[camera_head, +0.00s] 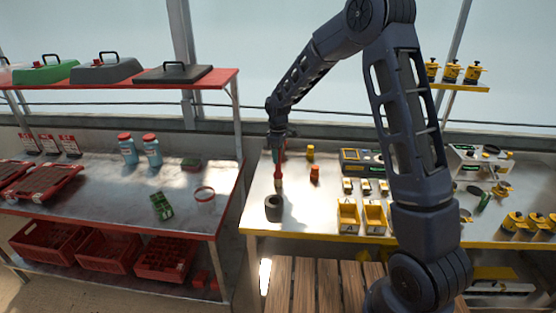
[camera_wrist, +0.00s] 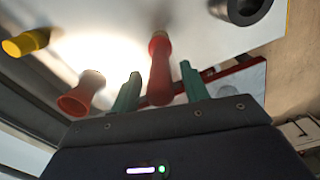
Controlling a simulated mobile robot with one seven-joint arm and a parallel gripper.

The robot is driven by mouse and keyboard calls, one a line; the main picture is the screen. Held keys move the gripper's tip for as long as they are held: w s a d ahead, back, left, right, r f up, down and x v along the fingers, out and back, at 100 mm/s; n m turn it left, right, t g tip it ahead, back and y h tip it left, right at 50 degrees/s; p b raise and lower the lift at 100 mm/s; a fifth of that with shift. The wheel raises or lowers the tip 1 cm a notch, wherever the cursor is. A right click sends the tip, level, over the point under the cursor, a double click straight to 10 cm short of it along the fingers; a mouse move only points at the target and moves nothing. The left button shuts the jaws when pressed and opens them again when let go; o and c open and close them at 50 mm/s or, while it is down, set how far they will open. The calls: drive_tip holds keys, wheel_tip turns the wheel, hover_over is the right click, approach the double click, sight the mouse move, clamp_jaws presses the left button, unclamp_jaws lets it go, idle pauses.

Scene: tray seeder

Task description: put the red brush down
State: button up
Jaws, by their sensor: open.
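The red brush (camera_head: 279,172) is at the left part of the white-topped table, its handle up and pale tip down near the tabletop. I cannot tell whether the tip touches the table. In the wrist view the brush (camera_wrist: 159,60) lies between the two green fingers of my gripper (camera_wrist: 160,71), with a gap visible on each side. My gripper (camera_head: 279,136) is open around the upper handle. A dark grey cup (camera_head: 273,208) stands in front of the brush; it also shows at the top of the wrist view (camera_wrist: 242,8).
An orange piece (camera_head: 315,174) and a yellow piece (camera_head: 310,152) stand right of the brush. Two yellow bins (camera_head: 348,217) and a dark case (camera_head: 361,161) are further right. A red-edged table (camera_head: 110,210) stands left, across a narrow gap.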

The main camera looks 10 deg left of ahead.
wheel_tip(320, 180, up, 10)
drive_tip(key=shift+f, duration=0.25)
drive_tip(key=s+d+r+m+t, duration=0.1)
drive_tip(key=s+d+r+m, duration=0.1)
drive_tip(key=s+d+r, duration=0.45)
drive_tip(key=s+d+r+m+t, duration=0.1)
drive_tip(key=d+r+m, duration=0.2)
drive_tip(key=d, duration=0.7)
drive_tip(key=s+d+r+m, duration=0.2)
drive_tip(key=s+d+r, duration=0.25)
drive_tip(key=d, duration=0.35)
drive_tip(key=s+d+m+t, duration=0.1)
drive_tip(key=s+d+m, duration=0.3)
drive_tip(key=s, duration=0.5)
drive_tip(key=s+d+m+t, duration=0.1)
drive_tip(key=s+d+m, duration=0.3)
drive_tip(key=s+d, duration=0.5)
drive_tip(key=shift+s+d+r+t, duration=0.2)
drive_tip(key=shift+s+d+t, duration=0.1)
drive_tip(key=shift+s, duration=0.25)
